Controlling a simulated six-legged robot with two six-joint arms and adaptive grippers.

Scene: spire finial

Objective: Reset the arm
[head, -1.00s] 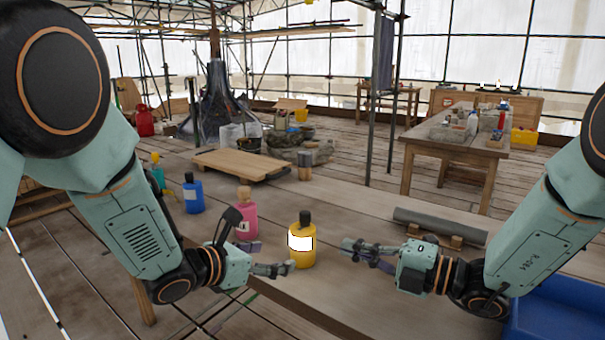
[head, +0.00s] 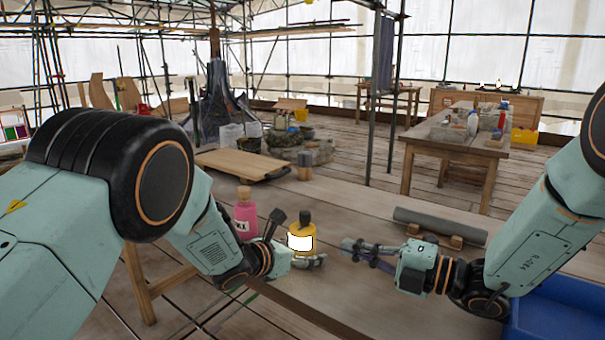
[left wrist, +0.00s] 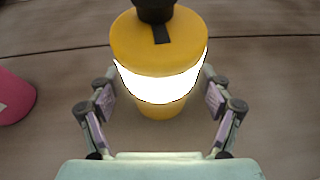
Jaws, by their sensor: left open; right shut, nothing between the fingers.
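My left gripper (head: 308,262) is open at the near edge of the bench, just in front of a yellow bottle (head: 302,228) with a white label and dark cap. In the left wrist view the yellow bottle (left wrist: 158,45) stands beyond and between the spread fingers (left wrist: 160,115); I cannot tell whether they touch it. My right gripper (head: 355,249) is shut and empty above the bench, to the right of the bottle. A pink bottle (head: 246,216) stands to the left, and its edge shows in the left wrist view (left wrist: 12,97).
A dark grey roll (head: 440,225) rests on wooden blocks at the right. A blue bin (head: 560,305) is below right.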

